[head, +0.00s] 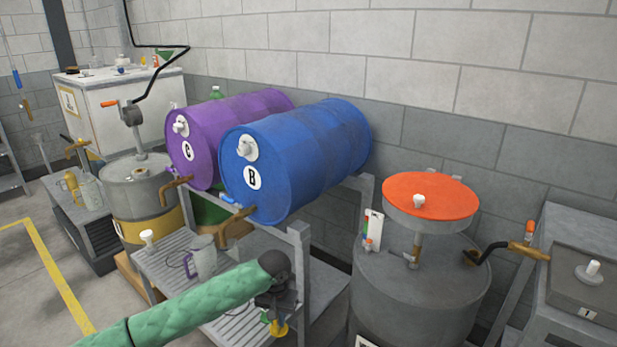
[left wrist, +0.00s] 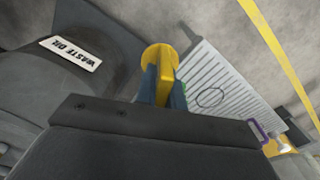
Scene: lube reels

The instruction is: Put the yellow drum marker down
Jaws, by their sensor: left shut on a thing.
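The yellow drum marker (head: 278,328) shows low in the head view, under my left gripper (head: 272,314). In the left wrist view the marker (left wrist: 160,57) has a round yellow head and a stem between the fingers of my left gripper (left wrist: 160,88), which are shut on it. The gripper points down in front of the slatted stand, and the marker looks held in the air. White markers sit on the purple drum C (head: 215,140), the blue drum B (head: 310,155) and the orange lid (head: 430,193). My right gripper is not in view.
A grey drum (head: 405,290) stands under the orange lid, right of my gripper. A grey box (head: 575,282) stands at right.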

